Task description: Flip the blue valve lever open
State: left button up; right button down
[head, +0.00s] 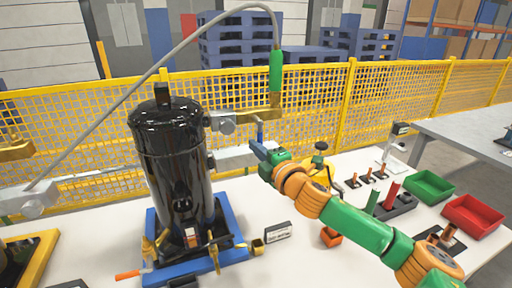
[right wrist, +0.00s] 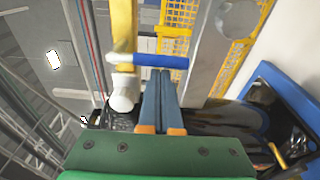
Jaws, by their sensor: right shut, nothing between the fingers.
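In the right wrist view the lever (right wrist: 160,61) lies crosswise, just beyond the fingertips. My right gripper (head: 258,150) is shut and empty, with its fingertips close to the lever in the head view. In the right wrist view its two blue-grey fingers (right wrist: 161,76) lie together and point at the lever. I cannot tell whether they touch it. My left gripper is not in view.
A green-handled hose end (head: 276,72) hangs above the brass fitting (head: 255,115). A yellow mesh fence (head: 330,100) runs behind. Green (head: 429,186) and red (head: 472,215) bins and copper parts sit to the right on the white table (head: 318,262).

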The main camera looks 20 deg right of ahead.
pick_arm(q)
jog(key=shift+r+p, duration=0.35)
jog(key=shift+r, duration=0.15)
pick_arm(e)
jog(key=shift+d+n, duration=0.15)
jog(key=shift+n, duration=0.15)
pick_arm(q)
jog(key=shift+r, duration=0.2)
